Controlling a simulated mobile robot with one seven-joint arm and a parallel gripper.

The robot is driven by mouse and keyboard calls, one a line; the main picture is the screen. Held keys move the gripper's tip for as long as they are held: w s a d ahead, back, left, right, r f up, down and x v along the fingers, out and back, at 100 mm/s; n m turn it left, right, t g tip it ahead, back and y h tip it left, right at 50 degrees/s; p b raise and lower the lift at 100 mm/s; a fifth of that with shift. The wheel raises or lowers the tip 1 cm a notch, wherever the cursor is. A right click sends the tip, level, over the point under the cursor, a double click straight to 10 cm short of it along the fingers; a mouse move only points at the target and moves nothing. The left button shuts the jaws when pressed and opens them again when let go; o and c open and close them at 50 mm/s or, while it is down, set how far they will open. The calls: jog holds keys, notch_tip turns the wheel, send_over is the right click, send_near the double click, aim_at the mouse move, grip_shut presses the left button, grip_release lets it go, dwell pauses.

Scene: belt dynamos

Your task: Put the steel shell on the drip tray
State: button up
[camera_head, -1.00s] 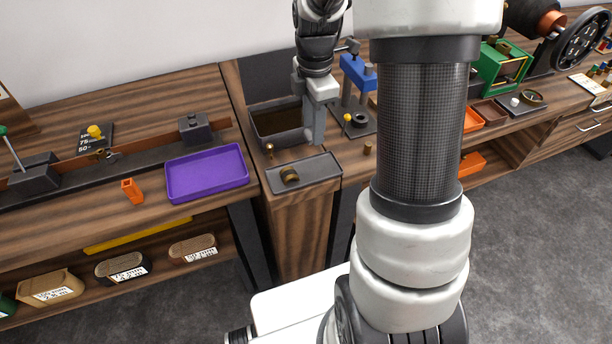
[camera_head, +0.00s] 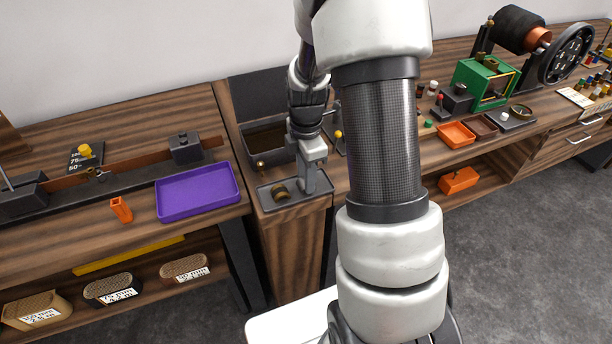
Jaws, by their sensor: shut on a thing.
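The drip tray appears to be the shallow dark grey tray (camera_head: 301,200) at the front of the narrow middle bench. A short brown-brass cylinder (camera_head: 280,191) lies on its left half. My gripper (camera_head: 310,190) points down over the tray's right half, just right of the cylinder. Its fingers are shut. The steel shell cannot be made out apart from the grey fingers; what they hold is largely hidden. I cannot tell whether it touches the tray.
A dark open basin (camera_head: 244,130) stands behind the tray, with a small brass knob (camera_head: 261,165) near its front. A purple tray (camera_head: 198,192) and an orange holder (camera_head: 121,209) are on the left bench. My arm hides part of the right bench.

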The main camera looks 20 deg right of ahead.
jog(key=shift+f, duration=0.1)
jog(key=o, duration=0.9)
